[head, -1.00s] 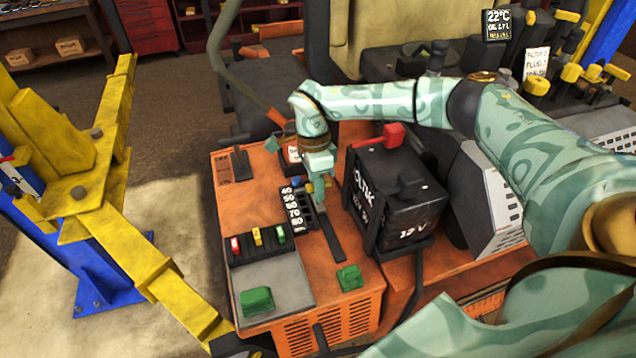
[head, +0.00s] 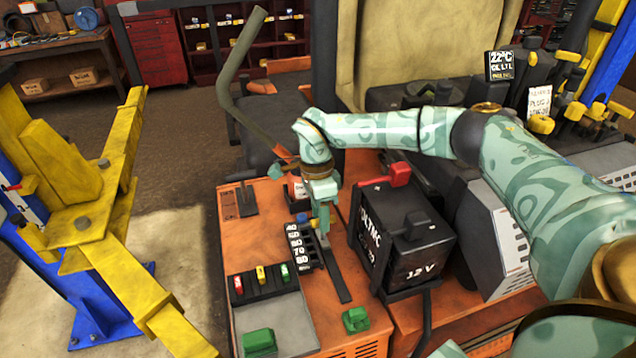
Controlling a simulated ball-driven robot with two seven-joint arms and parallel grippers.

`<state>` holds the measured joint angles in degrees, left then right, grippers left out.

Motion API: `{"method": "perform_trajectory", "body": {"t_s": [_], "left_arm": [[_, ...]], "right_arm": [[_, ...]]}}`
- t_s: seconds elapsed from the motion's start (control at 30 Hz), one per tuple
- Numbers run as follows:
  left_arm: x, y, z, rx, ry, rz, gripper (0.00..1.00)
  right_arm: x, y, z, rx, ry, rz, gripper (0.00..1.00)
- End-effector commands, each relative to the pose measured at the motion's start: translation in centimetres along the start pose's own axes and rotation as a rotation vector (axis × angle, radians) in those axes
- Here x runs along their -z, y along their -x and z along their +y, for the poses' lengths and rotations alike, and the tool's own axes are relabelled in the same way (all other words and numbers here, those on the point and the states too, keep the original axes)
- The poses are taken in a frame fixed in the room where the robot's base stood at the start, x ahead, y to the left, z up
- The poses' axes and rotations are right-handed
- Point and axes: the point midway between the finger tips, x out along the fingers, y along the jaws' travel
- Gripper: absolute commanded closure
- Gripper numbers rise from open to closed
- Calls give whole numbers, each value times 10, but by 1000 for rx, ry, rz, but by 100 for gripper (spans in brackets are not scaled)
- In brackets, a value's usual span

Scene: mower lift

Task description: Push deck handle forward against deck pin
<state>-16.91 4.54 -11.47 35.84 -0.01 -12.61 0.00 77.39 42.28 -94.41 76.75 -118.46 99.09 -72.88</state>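My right gripper (head: 323,237) points down at the orange deck panel (head: 236,241), at the far part of a long dark slot (head: 336,270). A black scale plate (head: 300,246) with white numbers up to 80 stands just left of the slot. A small blue knob (head: 302,217) and a small yellow piece (head: 314,223) show beside the fingers. The deck handle is mostly hidden by the gripper, and I cannot tell whether the fingers are closed on it. I cannot clearly make out the deck pin or any contact with it. My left gripper is not in view.
A black 12 V battery (head: 408,240) with a red cap stands close to the right of my gripper. Red, yellow and green switches (head: 262,275) sit at the near left. A yellow lift arm (head: 130,270) stands left. A bent grey-green bar (head: 240,80) rises behind.

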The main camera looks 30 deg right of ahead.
Motion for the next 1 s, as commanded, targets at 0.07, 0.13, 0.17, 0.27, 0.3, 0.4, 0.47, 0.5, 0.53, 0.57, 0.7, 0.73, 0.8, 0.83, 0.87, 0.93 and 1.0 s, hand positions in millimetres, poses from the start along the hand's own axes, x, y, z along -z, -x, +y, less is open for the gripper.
{"method": "perform_trajectory", "body": {"t_s": [0.07,0.13,0.17,0.27,0.3,0.4,0.47,0.5,0.53,0.57,0.7,0.73,0.8,0.83,0.87,0.93,1.0], "left_arm": [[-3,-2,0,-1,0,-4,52],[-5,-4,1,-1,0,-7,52],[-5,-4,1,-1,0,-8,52],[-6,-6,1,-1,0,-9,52],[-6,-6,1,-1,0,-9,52],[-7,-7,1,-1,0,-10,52],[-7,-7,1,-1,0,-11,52],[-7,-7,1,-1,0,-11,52],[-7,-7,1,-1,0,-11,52],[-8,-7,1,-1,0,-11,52],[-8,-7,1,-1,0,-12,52],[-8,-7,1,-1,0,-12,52],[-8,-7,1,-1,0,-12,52],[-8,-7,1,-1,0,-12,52],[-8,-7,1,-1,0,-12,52],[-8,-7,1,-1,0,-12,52],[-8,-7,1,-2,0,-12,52]], "right_arm": [[0,18,-2,5,-1,-2,61],[0,37,-2,6,-1,-2,61],[0,46,-2,7,-2,-2,61],[0,74,-3,6,-2,-1,61],[0,85,-3,5,-1,-1,61],[-1,109,-3,6,-1,-1,61],[0,120,-3,4,-2,0,61],[0,127,-3,3,-2,0,61],[0,131,-3,2,-3,0,61],[-1,135,-3,3,-2,-1,61],[-1,144,-3,0,-1,-1,61],[-1,145,-3,0,-1,-1,61],[0,146,-3,0,-1,0,61],[0,146,-3,0,-1,0,61],[0,146,-3,0,-1,0,61],[0,146,-3,0,-1,0,61],[0,146,-3,0,-1,0,61]]}}
